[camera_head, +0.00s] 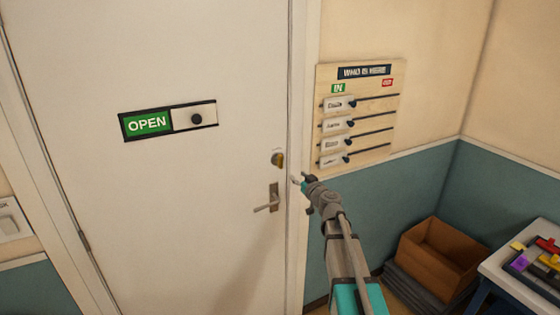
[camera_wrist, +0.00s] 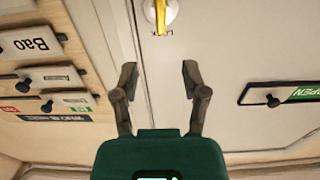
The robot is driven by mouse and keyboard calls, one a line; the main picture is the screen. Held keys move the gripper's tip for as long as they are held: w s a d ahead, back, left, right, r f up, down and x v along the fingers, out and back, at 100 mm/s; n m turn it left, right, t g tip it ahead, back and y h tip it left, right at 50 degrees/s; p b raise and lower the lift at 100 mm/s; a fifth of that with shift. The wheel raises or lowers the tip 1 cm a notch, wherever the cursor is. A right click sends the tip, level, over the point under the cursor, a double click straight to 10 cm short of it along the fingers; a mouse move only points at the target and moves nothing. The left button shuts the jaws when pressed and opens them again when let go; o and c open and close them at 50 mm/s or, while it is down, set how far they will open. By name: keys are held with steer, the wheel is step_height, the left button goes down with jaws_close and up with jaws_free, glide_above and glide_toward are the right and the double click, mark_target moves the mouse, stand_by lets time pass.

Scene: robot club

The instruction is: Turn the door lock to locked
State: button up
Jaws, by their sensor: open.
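The door lock (camera_head: 278,160) is a small brass-coloured turn piece on the white door (camera_head: 130,220), just above the lever handle (camera_head: 273,198). In the wrist view the lock (camera_wrist: 161,16) shows at the top edge, partly cut off, its yellow turn piece on a pale round plate and looking roughly upright. My gripper (camera_head: 301,182) is near the door's right edge, to the right of and a little below the lock. In the wrist view my gripper (camera_wrist: 159,76) is open, with nothing between the fingers and the lock beyond the tips.
A sliding sign (camera_head: 148,123) on the door reads OPEN. A wooden name board (camera_head: 358,118) with several sliders hangs on the wall to the right. Below are a brown box (camera_head: 432,250) and a white table (camera_head: 520,290) with coloured pieces.

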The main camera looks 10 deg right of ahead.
mark_target(282, 162)
steer(key=shift+w+a, duration=0.1)
steer(key=shift+w, duration=0.05)
steer(key=x, duration=1.3)
steer(key=shift+w+a, duration=0.1)
steer(key=shift+w, duration=0.15)
steer(key=shift+c, duration=0.3)
jaws_close()
